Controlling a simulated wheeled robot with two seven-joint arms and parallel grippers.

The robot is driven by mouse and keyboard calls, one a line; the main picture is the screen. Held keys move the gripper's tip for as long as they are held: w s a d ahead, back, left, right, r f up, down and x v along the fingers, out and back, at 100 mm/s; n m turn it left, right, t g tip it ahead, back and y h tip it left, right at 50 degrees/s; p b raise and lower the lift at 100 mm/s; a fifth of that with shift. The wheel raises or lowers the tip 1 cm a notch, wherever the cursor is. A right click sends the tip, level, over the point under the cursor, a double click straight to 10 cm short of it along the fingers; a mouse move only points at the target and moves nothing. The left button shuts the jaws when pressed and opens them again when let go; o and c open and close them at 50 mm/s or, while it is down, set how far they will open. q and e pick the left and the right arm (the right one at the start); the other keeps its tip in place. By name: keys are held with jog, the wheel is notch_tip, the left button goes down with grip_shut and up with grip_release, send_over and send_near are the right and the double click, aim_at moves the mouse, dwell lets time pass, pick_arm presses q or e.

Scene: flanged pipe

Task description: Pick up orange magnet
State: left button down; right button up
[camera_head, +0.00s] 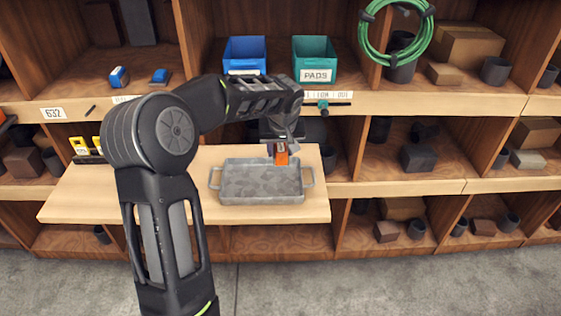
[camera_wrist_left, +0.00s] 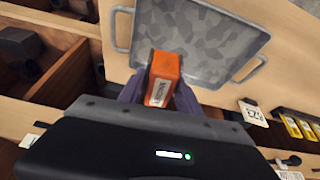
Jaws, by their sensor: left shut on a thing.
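The orange magnet (camera_head: 281,156) is a small orange block with a pale label, at the back right edge of a grey metal tray (camera_head: 262,198). My left gripper (camera_head: 282,146) comes down over it from above and is shut on it. In the left wrist view the magnet (camera_wrist_left: 162,80) sits between the two dark fingers (camera_wrist_left: 160,88), with its label facing the camera. It overlaps the rim of the tray (camera_wrist_left: 122,48) in the picture; I cannot tell whether it touches the tray. My right gripper is in neither view.
The tray stands on a pulled-out wooden board (camera_head: 85,198). Behind are shelves with a blue bin (camera_head: 245,54), a teal bin (camera_head: 314,62) marked PADS, and a green hose coil (camera_head: 365,42). Yellow items (camera_head: 79,146) stand in the left compartment. The board's left part is clear.

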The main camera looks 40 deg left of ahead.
pick_arm(q)
jog(key=shift+r, duration=0.3)
dwell(0.4)
